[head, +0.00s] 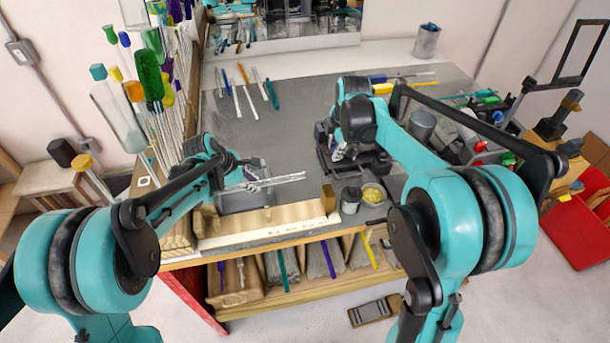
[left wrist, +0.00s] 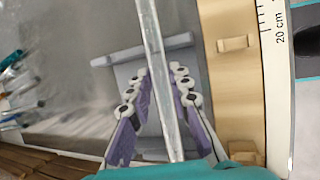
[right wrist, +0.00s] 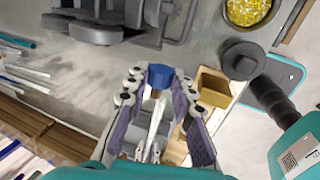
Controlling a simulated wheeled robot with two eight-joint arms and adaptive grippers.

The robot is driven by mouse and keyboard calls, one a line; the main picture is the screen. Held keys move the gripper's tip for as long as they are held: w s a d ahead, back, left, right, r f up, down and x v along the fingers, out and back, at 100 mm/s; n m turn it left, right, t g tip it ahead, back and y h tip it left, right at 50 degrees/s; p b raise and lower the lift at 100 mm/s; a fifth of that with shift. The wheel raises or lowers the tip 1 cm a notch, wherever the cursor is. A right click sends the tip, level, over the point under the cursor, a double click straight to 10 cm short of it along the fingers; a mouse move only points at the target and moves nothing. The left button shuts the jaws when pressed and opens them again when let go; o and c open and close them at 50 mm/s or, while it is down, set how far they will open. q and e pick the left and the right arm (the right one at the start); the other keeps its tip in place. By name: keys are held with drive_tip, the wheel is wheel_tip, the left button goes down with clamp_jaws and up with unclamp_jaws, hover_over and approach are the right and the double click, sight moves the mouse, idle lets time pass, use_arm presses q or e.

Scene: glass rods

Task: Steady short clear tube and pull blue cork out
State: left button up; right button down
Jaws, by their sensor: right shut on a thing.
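The clear tube (head: 275,181) lies level above the bench in the head view. In the left wrist view the tube (left wrist: 153,45) runs lengthwise between the fingers of my left gripper (left wrist: 160,72), with narrow gaps seeming to show at its sides. My left gripper (head: 253,182) is low over the bench front in the head view. The blue cork (right wrist: 160,76) is between the fingertips of my right gripper (right wrist: 158,76), which is shut on it. The tube (right wrist: 155,125) runs below the cork in that view; whether they touch I cannot tell. The cork is hidden in the head view.
A wooden strip with a ruler (head: 275,228) runs along the bench front.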

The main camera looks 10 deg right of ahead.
use_arm(q)
drive_tip(key=o, duration=0.5)
drive_tip(key=shift+r, duration=0.1)
drive_tip(key=v, duration=0.7)
drive_tip(key=shift+a+r, duration=0.1)
drive_tip(key=shift+a, duration=0.05)
